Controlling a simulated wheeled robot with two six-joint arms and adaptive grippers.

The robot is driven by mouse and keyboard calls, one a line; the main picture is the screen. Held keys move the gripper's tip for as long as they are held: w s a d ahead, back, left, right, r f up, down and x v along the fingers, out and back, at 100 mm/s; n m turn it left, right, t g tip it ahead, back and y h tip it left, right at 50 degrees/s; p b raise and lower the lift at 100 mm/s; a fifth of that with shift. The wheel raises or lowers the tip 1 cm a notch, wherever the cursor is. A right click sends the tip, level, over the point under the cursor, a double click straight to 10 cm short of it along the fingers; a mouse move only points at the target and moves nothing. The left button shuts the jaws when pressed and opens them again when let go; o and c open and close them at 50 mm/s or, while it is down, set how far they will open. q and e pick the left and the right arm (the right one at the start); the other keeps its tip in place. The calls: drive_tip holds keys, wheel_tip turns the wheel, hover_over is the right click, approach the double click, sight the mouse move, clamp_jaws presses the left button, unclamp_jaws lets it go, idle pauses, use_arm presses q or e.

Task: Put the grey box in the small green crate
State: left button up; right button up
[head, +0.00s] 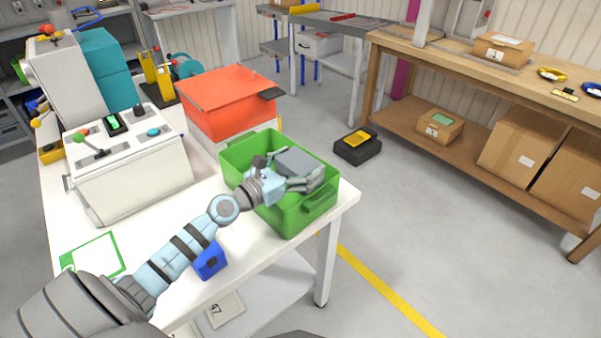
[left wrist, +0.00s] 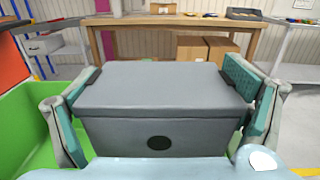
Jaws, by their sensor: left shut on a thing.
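The grey box (head: 297,163) is held between the fingers of my left gripper (head: 295,179), over the small green crate (head: 300,217). In the left wrist view the grey box (left wrist: 160,102) fills the middle, with a teal finger pad against each side and a dark round spot on its near face. The green crate (left wrist: 28,122) shows at the left of that view. The crate stands on the white table near its right corner. The box appears at about rim height; I cannot tell whether it touches the crate's floor. My right gripper is not in view.
A red box (head: 228,103) stands behind the crate. A white control box (head: 130,160) and a blue block (head: 210,260) are on the white table (head: 110,232). A wooden workbench (head: 480,78) with cardboard boxes stands at the right. The floor between is mostly clear.

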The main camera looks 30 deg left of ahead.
use_arm(q)
drive_tip(key=shift+r, duration=0.25)
drive_tip(key=shift+f+b, duration=0.45)
drive_tip(key=shift+f, duration=0.15)
drive_tip(key=o, duration=1)
drive_tip(key=shift+r, duration=0.1)
